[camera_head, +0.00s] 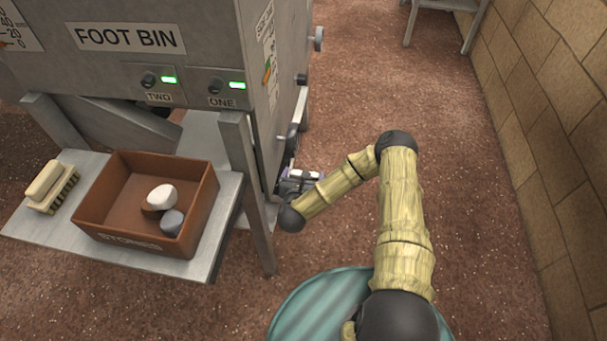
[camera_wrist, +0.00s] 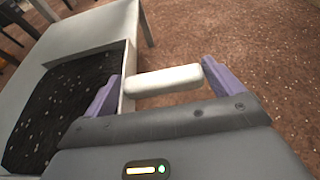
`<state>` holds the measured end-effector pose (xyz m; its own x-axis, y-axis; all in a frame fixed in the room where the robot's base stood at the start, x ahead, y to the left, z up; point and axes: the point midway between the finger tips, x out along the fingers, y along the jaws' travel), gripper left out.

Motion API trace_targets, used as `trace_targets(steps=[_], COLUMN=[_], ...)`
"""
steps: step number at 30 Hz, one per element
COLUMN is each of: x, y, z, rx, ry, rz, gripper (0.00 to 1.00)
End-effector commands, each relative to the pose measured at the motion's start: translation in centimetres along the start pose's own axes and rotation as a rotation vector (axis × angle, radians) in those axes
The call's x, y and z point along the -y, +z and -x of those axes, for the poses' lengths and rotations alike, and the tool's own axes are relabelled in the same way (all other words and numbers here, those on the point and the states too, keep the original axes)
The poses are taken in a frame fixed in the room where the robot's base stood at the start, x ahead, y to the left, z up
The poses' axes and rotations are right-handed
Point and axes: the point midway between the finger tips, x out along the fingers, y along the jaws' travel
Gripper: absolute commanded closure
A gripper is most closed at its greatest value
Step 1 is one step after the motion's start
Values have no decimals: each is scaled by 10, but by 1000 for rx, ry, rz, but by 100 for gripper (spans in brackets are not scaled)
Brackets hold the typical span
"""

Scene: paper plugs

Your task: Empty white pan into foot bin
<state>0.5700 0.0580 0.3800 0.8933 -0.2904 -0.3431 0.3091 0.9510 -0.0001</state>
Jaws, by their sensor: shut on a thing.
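The foot bin (camera_head: 125,38) is a grey metal box on legs at the upper left of the head view. My gripper (camera_head: 298,180) is low beside its right side, partly hidden by my arm. In the wrist view my gripper's purple fingers (camera_wrist: 161,76) stand at either side of a white bar handle (camera_wrist: 163,81) and are shut on it. The handle meets the pale wall of the white pan (camera_wrist: 128,92). Dark, white-specked matter (camera_wrist: 65,100) lies in the pan. The pan cannot be made out clearly in the head view.
A grey shelf (camera_head: 150,255) holds a brown stones box (camera_head: 100,215) with a few stones and a brush (camera_head: 50,187). The bin's front leg (camera_head: 245,190) stands close to my gripper. A brick wall (camera_head: 560,150) is at right.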

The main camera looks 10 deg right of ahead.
Motion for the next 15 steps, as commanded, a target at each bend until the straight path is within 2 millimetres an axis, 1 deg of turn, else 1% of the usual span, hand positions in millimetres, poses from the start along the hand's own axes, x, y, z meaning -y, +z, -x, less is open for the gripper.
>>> trace_targets(steps=[11, 15], x=[0, 4], y=[1, 5], z=[0, -3], rx=[1, 1], ry=[0, 7], rz=[-1, -3], gripper=[30, 30])
